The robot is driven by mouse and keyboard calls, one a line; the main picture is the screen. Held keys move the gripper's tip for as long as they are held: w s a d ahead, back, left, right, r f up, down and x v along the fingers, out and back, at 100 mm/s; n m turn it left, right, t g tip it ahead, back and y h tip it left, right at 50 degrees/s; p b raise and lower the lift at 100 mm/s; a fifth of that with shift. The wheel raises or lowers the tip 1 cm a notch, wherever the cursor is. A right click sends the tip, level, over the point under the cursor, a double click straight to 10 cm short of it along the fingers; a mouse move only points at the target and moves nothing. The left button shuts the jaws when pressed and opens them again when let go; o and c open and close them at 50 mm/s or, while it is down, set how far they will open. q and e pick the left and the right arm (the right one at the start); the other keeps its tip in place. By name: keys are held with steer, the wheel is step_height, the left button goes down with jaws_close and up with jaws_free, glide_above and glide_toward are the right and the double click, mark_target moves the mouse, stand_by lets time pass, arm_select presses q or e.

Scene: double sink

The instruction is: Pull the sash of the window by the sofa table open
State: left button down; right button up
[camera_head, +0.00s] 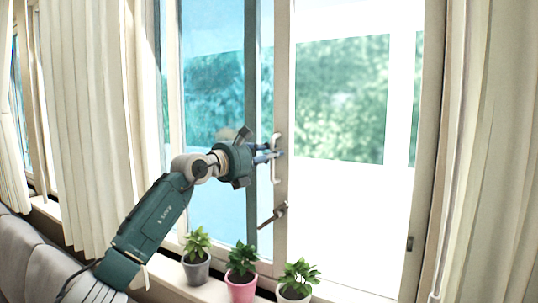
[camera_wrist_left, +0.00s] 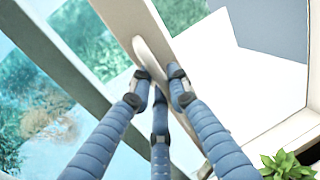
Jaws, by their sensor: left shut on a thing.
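The window sash (camera_head: 283,60) has a pale upright frame with blue-tinted glass on its left side. A white bar handle (camera_head: 276,172) stands on this upright; it also shows in the left wrist view (camera_wrist_left: 150,58). My left gripper (camera_head: 275,154) reaches in from the left and is shut on the handle, its blue fingers around the bar's middle. A brown lever latch (camera_head: 272,214) sits lower on the upright. My right gripper is not in view.
Potted plants in a grey pot (camera_head: 196,272), a pink pot (camera_head: 241,288) and a white pot (camera_head: 294,291) stand on the sill below. Cream curtains (camera_head: 85,130) hang at both sides. A grey sofa (camera_head: 40,270) is at lower left. Right of the upright, the view is bright and untinted.

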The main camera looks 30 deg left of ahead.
arm_select(q)
steer(key=shift+d, duration=0.1)
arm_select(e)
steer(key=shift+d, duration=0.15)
arm_select(q)
steer(key=c, duration=1.7)
jaws_free()
steer(key=shift+o, duration=0.2)
steer(key=shift+s+d, duration=0.1)
steer(key=shift+d, duration=0.05)
steer(key=v, duration=1.2)
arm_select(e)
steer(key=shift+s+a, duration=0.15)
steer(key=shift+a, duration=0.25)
arm_select(q)
steer(key=shift+r, duration=0.1)
